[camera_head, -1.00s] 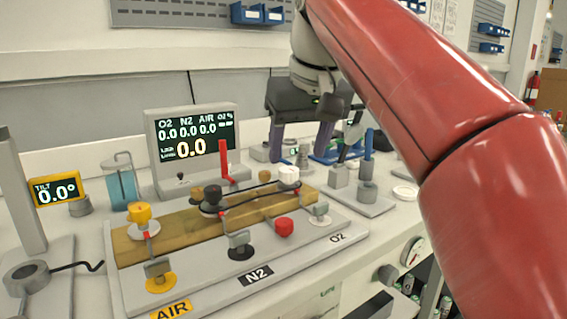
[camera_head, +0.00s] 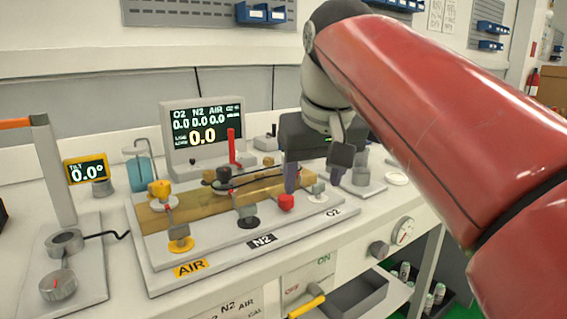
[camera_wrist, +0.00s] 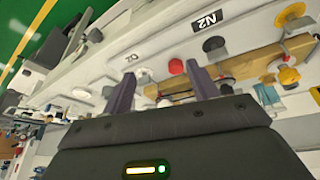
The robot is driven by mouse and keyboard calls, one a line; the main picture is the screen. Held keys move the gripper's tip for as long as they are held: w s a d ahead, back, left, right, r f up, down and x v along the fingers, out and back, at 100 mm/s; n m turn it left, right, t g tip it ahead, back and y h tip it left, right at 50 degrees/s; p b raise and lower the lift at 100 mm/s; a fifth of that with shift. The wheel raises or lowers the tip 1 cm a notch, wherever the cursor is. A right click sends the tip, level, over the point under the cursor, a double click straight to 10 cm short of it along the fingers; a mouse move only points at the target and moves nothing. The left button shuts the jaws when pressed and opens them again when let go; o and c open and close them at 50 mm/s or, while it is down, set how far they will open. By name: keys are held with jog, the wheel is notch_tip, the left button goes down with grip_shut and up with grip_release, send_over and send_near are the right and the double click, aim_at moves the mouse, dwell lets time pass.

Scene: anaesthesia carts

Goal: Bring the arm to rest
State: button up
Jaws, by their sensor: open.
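My gripper (camera_head: 312,178) is open and empty. In the head view it hangs over the O2 end of the gas panel (camera_head: 160,282), partly hiding the valves there. Its two grey fingers also show in the wrist view (camera_wrist: 162,82), spread apart with the panel beyond them. My red arm reaches in from the right side of the head view.
A display (camera_head: 203,135) reading 0.0 stands behind the panel. A tilt readout (camera_head: 86,171) and a post with round fittings (camera_head: 65,243) stand at left. An open drawer (camera_head: 358,296) and a gauge (camera_head: 403,231) are below the worktop's front edge.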

jog(key=s+d+f+m, duration=0.1)
jog(key=s+d+f, duration=0.2)
jog(key=f, duration=0.5)
jog(key=s+d+f+m, duration=0.1)
jog(key=s+d+f, duration=0.3)
jog(key=f, duration=0.5)
jog(key=s+d+f+m+t, duration=0.1)
jog(key=s+d+f, duration=0.2)
jog(key=s+f, duration=0.4)
jog(key=shift+s+d+f+h, duration=0.25)
jog(key=shift+d+f+h, duration=0.15)
jog(key=shift+f, duration=0.35)
